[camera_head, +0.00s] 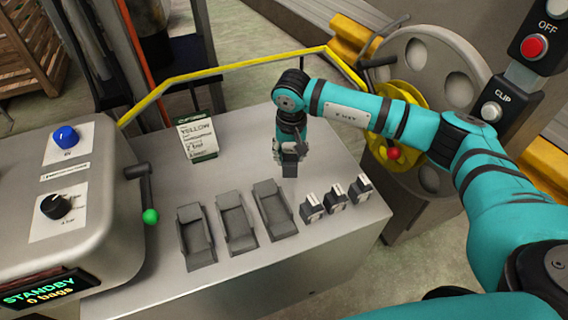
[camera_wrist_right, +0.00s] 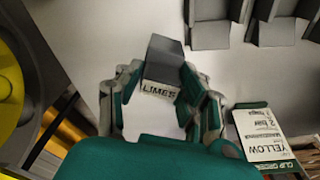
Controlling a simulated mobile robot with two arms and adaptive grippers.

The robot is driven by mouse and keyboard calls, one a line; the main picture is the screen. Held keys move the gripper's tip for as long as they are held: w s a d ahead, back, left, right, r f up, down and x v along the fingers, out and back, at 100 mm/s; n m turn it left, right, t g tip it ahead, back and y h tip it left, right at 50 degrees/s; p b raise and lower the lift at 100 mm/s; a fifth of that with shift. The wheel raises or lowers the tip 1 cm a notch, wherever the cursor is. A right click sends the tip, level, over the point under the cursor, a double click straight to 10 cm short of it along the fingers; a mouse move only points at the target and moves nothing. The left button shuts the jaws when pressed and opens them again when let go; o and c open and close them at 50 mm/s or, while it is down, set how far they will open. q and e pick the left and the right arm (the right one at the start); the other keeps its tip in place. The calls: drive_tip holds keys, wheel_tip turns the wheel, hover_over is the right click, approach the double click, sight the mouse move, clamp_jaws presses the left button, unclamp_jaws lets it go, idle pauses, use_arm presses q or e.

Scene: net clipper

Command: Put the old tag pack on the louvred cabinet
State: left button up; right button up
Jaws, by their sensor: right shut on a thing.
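My right gripper (camera_head: 290,160) is over the far right part of the grey worktop (camera_head: 345,245). It is shut on a small grey tag pack (camera_head: 289,170). In the right wrist view, the pack (camera_wrist_right: 164,53) sits between the fingers of the right gripper (camera_wrist_right: 155,85), with a white label reading LIMES. I cannot tell whether the pack touches the worktop. No louvred front shows clearly in either view, so I cannot point out the louvred cabinet. My left gripper is not in view.
Three empty-looking grey cradles (camera_head: 237,222) and three small black-and-white blocks (camera_head: 336,196) stand along the worktop's front. A YELLOW card (camera_head: 198,137) stands behind. The standby machine (camera_head: 105,190) is at left; a yellow rail (camera_head: 230,68) and large wheel (camera_head: 445,75) lie behind.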

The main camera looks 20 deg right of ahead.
sight(290, 160)
drive_tip(key=shift+f, duration=0.75)
wheel_tip(290, 160, down, 3)
drive_tip(key=shift+f, duration=0.1)
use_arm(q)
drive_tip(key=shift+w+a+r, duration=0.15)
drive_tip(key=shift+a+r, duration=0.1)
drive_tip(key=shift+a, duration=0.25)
use_arm(e)
drive_tip(key=shift+w+f, duration=0.1)
drive_tip(key=shift+f, duration=0.15)
drive_tip(key=o, duration=1.2)
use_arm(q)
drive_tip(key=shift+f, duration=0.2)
